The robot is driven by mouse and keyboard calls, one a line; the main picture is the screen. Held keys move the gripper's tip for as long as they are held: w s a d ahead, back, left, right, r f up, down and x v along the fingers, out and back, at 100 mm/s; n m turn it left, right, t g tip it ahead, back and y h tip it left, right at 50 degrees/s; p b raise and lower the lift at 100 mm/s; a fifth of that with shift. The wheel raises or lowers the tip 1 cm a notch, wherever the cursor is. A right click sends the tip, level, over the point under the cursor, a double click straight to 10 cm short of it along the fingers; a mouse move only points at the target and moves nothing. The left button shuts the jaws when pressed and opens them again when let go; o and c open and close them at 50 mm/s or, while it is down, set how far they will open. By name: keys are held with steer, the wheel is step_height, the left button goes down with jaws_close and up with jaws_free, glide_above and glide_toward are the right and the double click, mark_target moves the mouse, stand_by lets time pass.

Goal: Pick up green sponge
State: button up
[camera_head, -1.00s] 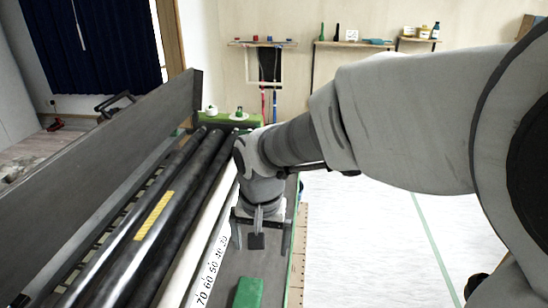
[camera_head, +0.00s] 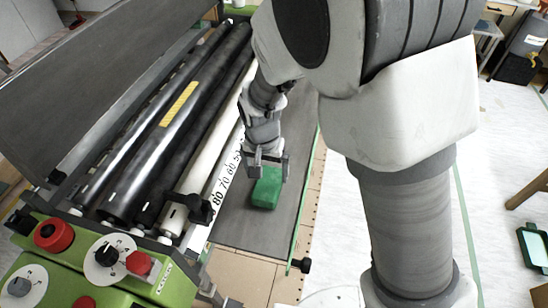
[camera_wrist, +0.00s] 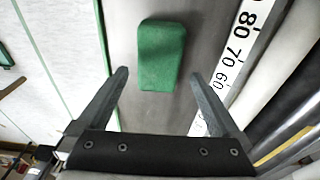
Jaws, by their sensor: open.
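The green sponge (camera_head: 266,190) is a block lying on the grey flat bed of the paster (camera_head: 240,222), right of the white number scale. My gripper (camera_head: 268,166) is just beyond the sponge's far end in the head view, above the bed. In the wrist view the sponge (camera_wrist: 161,55) lies ahead of and between the lines of my two spread fingers (camera_wrist: 157,75). The fingers are open and nothing is between them. I cannot tell the exact height of the fingertips above the bed.
Black and white rollers (camera_head: 150,140) run along the left of the bed, beside a tall grey panel (camera_head: 90,75). A green control box (camera_head: 180,285) with red buttons stands at the near left. The bed around the sponge is clear.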

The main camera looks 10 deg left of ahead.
mark_target(268, 182)
steer(key=f, duration=0.3)
steer(key=f+b, duration=0.1)
steer(key=f, duration=0.1)
steer(key=shift+w+d+f, duration=0.15)
steer(key=shift+w+f, duration=0.15)
steer(key=shift+f, duration=0.05)
steer(key=c, duration=1.2)
